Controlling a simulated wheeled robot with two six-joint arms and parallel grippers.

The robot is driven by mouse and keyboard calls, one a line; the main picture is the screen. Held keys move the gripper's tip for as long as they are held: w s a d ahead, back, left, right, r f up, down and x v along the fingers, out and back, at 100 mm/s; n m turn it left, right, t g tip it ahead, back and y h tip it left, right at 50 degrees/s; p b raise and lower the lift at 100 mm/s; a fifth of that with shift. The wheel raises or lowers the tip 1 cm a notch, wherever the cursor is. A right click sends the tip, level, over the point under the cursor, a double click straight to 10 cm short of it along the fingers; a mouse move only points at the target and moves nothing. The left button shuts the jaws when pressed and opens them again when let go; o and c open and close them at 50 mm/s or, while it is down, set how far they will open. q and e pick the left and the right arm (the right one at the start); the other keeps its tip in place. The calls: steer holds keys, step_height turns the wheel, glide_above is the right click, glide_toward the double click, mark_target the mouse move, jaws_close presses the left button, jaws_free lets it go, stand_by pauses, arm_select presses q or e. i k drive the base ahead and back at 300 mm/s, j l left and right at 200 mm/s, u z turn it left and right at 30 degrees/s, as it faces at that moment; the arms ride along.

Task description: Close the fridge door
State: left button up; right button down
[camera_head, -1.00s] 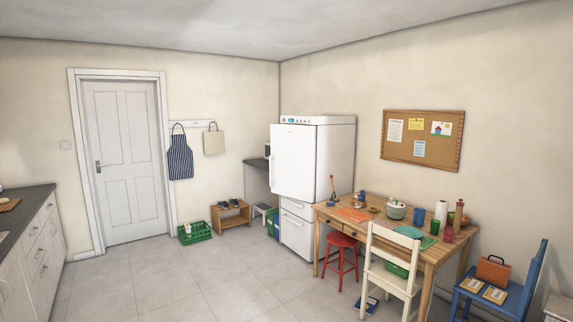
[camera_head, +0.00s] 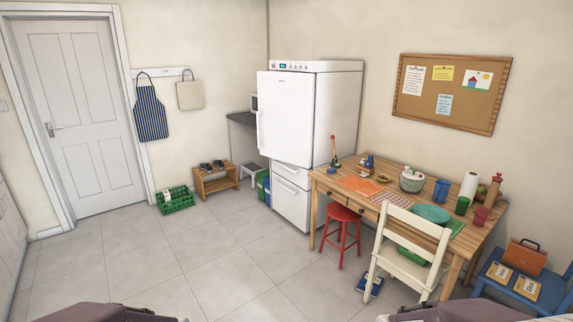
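The white fridge (camera_head: 338,115) stands against the back wall, right of the room corner. Its upper door (camera_head: 285,118) sticks out to the left past the drawer fronts below, so it looks slightly ajar, hinged on its right side. A handle (camera_head: 259,128) runs along the door's left edge. The fridge interior is hidden behind the door. The two lower drawers (camera_head: 291,196) look shut. Only parts of my arms show at the bottom left and bottom right edges. Neither gripper is in view, and nothing of mine touches the fridge.
A wooden table (camera_head: 340,189) with dishes stands right of the fridge. A red stool (camera_head: 341,214) and a cream chair (camera_head: 409,240) stand before it. A green crate (camera_head: 176,202) and shoe rack (camera_head: 216,187) are at the left. The tiled floor (camera_head: 190,260) ahead is clear.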

mark_target(285, 115)
steer(key=i, duration=2.95)
steer(key=i+l+u, duration=0.15)
steer(key=i+u, duration=0.25)
steer(key=i, duration=0.3)
steer(key=i+l+u, duration=0.35)
steer(key=i, duration=0.3)
steer(key=i+l+u, duration=0.4)
steer(key=i+l, duration=0.15)
steer(key=i, duration=0.05)
